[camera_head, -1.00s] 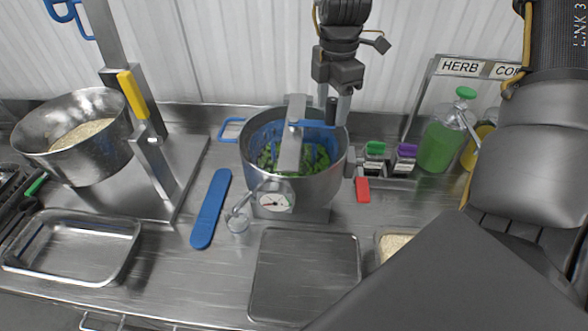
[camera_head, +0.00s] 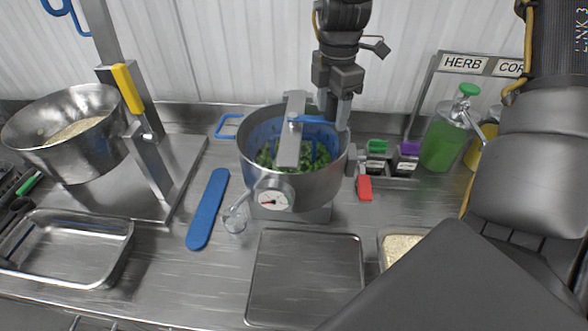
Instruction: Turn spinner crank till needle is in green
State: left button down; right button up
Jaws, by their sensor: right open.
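The spinner (camera_head: 318,187) is a round steel pot with a blue inner basket of chopped greens (camera_head: 315,157). A steel bar (camera_head: 290,135) crosses its top, with a blue crank arm (camera_head: 312,119) on it pointing right. The crank's far end and knob are hidden by or beside my right gripper (camera_head: 340,112). That gripper points down at the pot's back right rim, with open jaws; I cannot tell whether it touches the crank. A round dial (camera_head: 275,201) is on the pot's front. Red shows on its left side; the needle is too small to read surely. My left gripper is not in view.
A blue strip (camera_head: 208,208) and a small glass cup (camera_head: 235,219) lie left of the spinner. Small green and purple-topped containers (camera_head: 404,160) and a green bottle (camera_head: 442,140) stand right. A flat steel tray (camera_head: 305,313) is in front. My arm fills the right side.

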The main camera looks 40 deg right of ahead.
jog(key=shift+r, duration=0.1)
dwell(0.6)
jog(key=shift+r, duration=0.2)
jog(key=c, duration=1)
